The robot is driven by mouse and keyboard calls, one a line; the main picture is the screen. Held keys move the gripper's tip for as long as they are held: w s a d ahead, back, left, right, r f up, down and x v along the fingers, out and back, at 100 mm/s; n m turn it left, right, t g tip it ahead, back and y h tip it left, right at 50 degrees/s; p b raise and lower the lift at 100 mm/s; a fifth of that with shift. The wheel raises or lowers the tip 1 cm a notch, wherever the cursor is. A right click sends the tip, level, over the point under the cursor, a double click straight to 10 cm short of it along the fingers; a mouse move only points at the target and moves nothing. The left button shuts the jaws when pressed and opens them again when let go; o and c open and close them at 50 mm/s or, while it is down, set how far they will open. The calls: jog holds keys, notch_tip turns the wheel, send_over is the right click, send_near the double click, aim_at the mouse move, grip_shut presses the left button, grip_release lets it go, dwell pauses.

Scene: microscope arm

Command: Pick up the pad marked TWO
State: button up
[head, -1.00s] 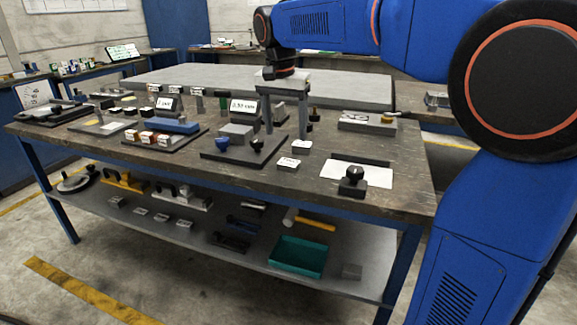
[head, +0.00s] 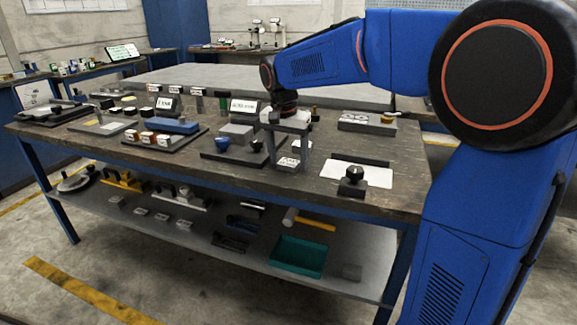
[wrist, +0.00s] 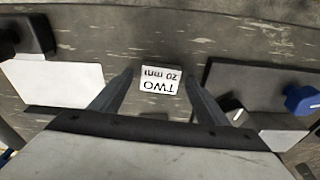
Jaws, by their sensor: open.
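The pad marked TWO (wrist: 160,80) is a small block with a white label reading "TWO 20 mm", upside down in the wrist view. It lies on the table and also shows in the head view (head: 288,162), partly hidden by my gripper. My gripper (wrist: 161,82) is open, with one finger on each side of the pad in the wrist view. In the head view my gripper (head: 290,160) points down over the pad. I cannot tell how far the fingertips are above the table.
A white plate (wrist: 60,84) with a black-knobbed block (head: 352,181) lies to the right in the head view. A dark base (head: 232,150) with a blue knob (head: 221,144) stands to the left. Bare tabletop (wrist: 130,30) surrounds the pad. A teal bin (head: 297,255) is on the lower shelf.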

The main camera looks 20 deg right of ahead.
jog(key=c, duration=1.5)
